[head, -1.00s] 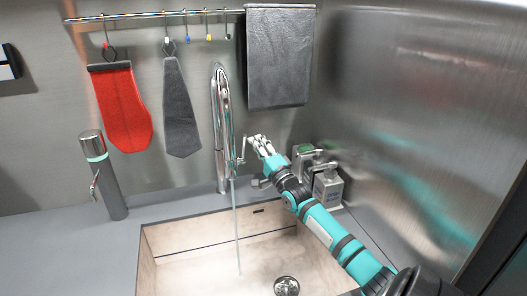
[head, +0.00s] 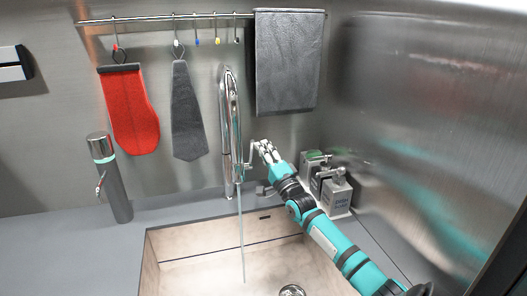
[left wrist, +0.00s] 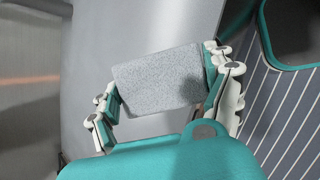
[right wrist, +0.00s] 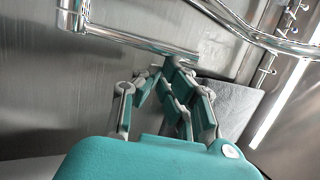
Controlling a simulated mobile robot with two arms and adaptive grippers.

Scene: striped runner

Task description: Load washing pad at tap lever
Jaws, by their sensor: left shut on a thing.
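A grey rectangular pad (left wrist: 160,80) is held between the fingers of my left gripper (left wrist: 163,82), which is shut on it. The left gripper is outside the head view. The chrome tap (head: 229,130) stands behind the sink, and a thin stream of water (head: 242,235) runs from it. Its lever (head: 250,153) sticks out on the right side. My right gripper (head: 266,150) is at the lever, with its fingertips close to it. In the right wrist view the fingers (right wrist: 150,82) are just below a chrome bar (right wrist: 130,40); contact and grip are unclear.
The sink (head: 205,270) lies below the tap. A red cloth (head: 133,110), a grey cloth (head: 187,115) and a dark towel (head: 287,65) hang from the rail (head: 160,18). Dispensers (head: 337,193) stand right of the tap. A steel cylinder (head: 116,185) stands left. Counter around it is bare.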

